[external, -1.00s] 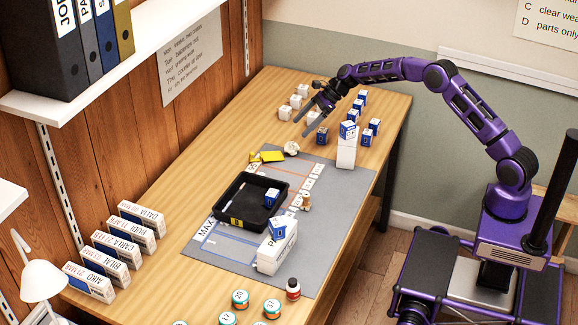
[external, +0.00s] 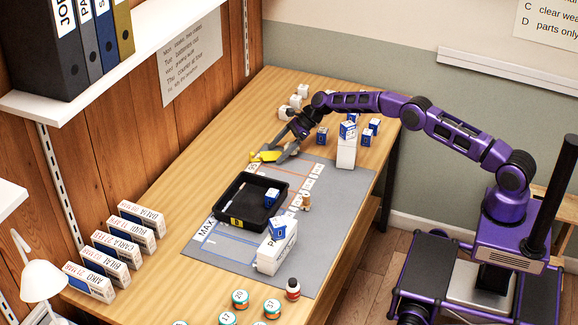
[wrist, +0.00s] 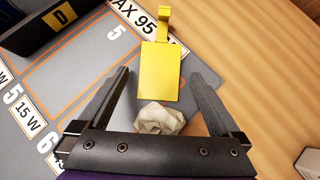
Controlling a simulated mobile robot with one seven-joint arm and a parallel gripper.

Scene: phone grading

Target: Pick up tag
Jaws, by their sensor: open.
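The yellow tag (external: 265,156) lies at the far left corner of the grey mat, partly over the wood. In the wrist view the tag (wrist: 160,72) is a flat yellow plate with a narrow hooked end pointing away from me. My gripper (external: 277,154) is open and low over the tag's near side. In the wrist view my gripper's fingers (wrist: 160,76) stand either side of the tag's near part, apart from it. A crumpled pale paper ball (wrist: 160,118) lies between the fingers, closer to my palm than the tag. No thing is held.
A black tray (external: 224,215) with a blue-and-white box inside sits on the grey mat (external: 338,205). Several small boxes stand at the table's far end, one on a white block (external: 346,157). Bare wood lies left of the mat.

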